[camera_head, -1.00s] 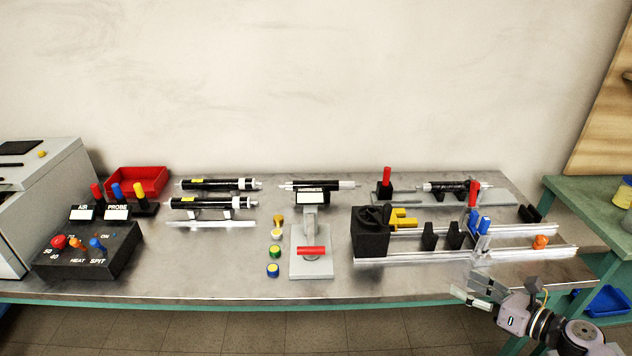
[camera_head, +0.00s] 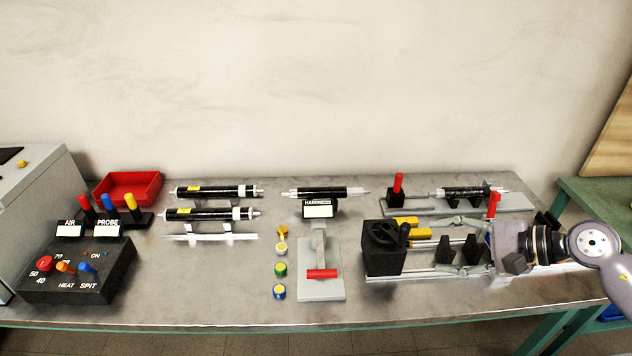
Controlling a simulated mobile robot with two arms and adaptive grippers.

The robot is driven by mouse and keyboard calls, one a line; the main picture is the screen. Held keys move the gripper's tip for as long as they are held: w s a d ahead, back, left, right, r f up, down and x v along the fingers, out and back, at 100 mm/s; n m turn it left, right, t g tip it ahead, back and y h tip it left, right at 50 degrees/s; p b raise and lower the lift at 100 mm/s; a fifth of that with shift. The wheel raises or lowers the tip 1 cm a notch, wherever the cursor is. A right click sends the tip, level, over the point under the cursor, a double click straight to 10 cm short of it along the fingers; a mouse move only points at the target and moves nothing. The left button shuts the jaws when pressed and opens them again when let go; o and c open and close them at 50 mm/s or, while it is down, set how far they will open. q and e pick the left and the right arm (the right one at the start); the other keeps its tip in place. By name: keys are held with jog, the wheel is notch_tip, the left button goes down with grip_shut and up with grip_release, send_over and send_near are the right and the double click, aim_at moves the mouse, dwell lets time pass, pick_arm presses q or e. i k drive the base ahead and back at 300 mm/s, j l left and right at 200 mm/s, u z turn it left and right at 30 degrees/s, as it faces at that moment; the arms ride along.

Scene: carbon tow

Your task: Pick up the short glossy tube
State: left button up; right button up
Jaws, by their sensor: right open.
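Several dark tubes are in view. The shortest is a glossy, mottled black tube (camera_head: 465,192), lying level on a grey fixture at the back right; I take it as the short glossy tube. Longer black tubes with yellow labels and white ends lie on a rack at left, one behind (camera_head: 220,192) and one in front (camera_head: 205,214). Another black tube (camera_head: 315,193) lies behind the HARDNESS sign. My right gripper (camera_head: 442,248) reaches in from the right, fingers spread and pointing left, in front of the short tube and over the rail fixture. It holds nothing visible. My left gripper is out of view.
A black block (camera_head: 384,248) and black uprights stand along the rails beside my right gripper. A red-handled post (camera_head: 494,205) and a red-topped post (camera_head: 398,184) flank the short tube. A control box (camera_head: 78,272) and red bin (camera_head: 128,187) are at left. The front strip is clear.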

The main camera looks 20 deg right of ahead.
aim_at(338, 192)
jog(key=i, duration=1.1)
